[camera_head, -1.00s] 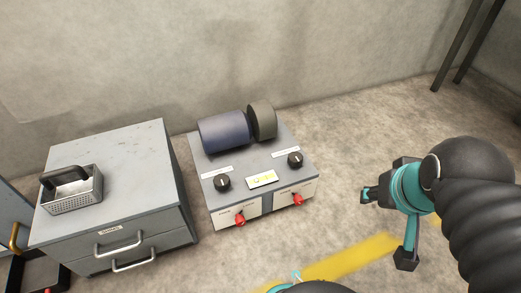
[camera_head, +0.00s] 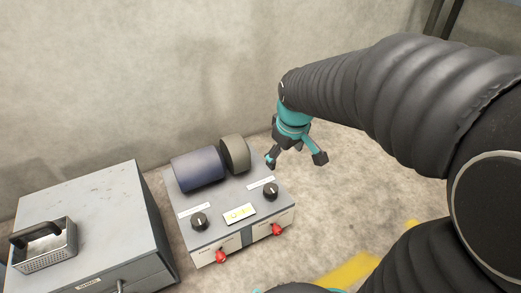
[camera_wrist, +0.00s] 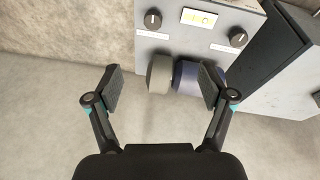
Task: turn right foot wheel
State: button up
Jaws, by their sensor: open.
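A grey box-shaped machine (camera_head: 235,215) carries a dark blue roller (camera_head: 198,168) and a short grey wheel (camera_head: 234,153) at its right end. In the wrist view, the grey wheel (camera_wrist: 160,73) and blue roller (camera_wrist: 185,76) appear between and beyond my open fingers (camera_wrist: 160,88). Which part is the right foot wheel is unclear.
A grey drawer cabinet (camera_head: 100,225) stands left of the machine, with a metal grater (camera_head: 44,248) on top. A wall (camera_head: 130,80) rises behind. The floor (camera_head: 345,205) right of the machine is clear.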

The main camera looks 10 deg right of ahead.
jog(key=w+f+n+g+p, duration=0.25)
jog(key=w+f, duration=0.35)
jog(key=w, duration=0.3)
jog(key=n+p, duration=0.4)
send_over(271, 188)
notch_tip(271, 188, down, 11)
jog(key=shift+g, duration=0.35)
notch_tip(271, 188, down, 15)
jog(key=shift+r+b, duration=0.1)
jog(key=shift+b, duration=0.25)
jog(key=shift+c, duration=0.2)
jog(key=c, duration=1.1)
